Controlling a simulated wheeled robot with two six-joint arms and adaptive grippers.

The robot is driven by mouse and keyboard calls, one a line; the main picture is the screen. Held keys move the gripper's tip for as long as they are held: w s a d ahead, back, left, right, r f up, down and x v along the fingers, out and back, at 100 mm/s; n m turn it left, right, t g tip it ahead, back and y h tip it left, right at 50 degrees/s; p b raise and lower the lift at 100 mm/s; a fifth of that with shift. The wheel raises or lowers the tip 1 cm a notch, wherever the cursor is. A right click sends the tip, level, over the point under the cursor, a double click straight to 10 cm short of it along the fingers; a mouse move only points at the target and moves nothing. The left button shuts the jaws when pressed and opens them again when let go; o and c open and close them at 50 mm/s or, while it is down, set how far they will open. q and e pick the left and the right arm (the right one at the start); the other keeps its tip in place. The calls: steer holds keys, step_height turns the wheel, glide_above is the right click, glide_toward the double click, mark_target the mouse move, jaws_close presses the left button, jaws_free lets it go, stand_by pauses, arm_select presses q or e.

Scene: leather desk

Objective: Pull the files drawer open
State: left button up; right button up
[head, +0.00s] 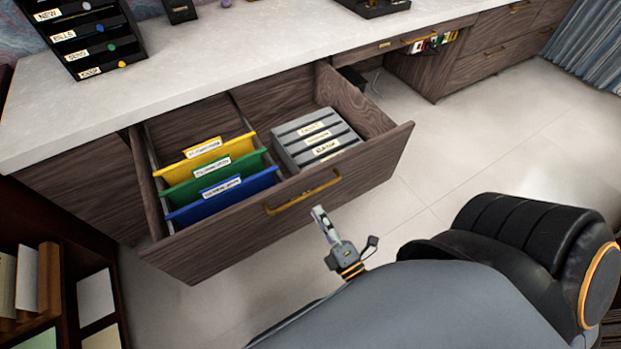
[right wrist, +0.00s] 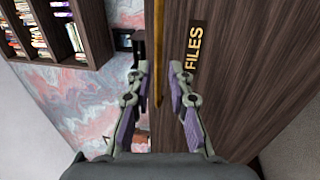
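The files drawer (head: 220,235) is pulled well out of the desk. Its dark wood front bears a "FILES" label (right wrist: 194,47) in the right wrist view. A brass bar handle (head: 303,193) runs along the front; in the right wrist view the handle (right wrist: 157,45) shows between my fingers. My right gripper (head: 319,212) is open, just in front of the handle's right part in the head view, and seems apart from it. In the right wrist view the fingers (right wrist: 159,68) are spread with nothing clamped. My left gripper is not in view.
Yellow (head: 205,158), green (head: 213,178) and blue (head: 222,198) folders and a grey box (head: 316,138) sit in the drawer. A labelled black organizer (head: 85,35) stands on the pale desktop (head: 235,55). A bookcase (head: 50,265) is at lower left. Floor (head: 475,150) to the right is clear.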

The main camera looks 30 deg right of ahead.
steer(key=s, duration=0.2)
steer(key=s+f, duration=0.1)
steer(key=s, duration=0.1)
steer(key=shift+s, duration=0.3)
steer(key=s+d+f+m+g, duration=0.15)
steer(key=f+m+g, duration=0.25)
steer(key=f, duration=0.7)
steer(key=s+d+f+m+g, duration=0.1)
steer(key=s+f+m+g, duration=0.25)
steer(key=f, duration=0.75)
steer(key=s+d+f+m+g, duration=0.15)
steer(key=f+m+g, duration=0.3)
steer(key=f, duration=0.65)
steer(key=s+d+f+m+g, duration=0.3)
steer(key=s+f+m+g, duration=0.3)
steer(key=s, duration=0.4)
step_height(320, 180, up, 12)
steer(key=s+g+p, duration=0.1)
steer(key=s+p, duration=0.1)
steer(key=p, duration=1.2)
steer(key=shift+s+d+r+h, duration=0.15)
steer(key=shift+s+r+h, duration=0.1)
steer(key=shift+h, duration=0.15)
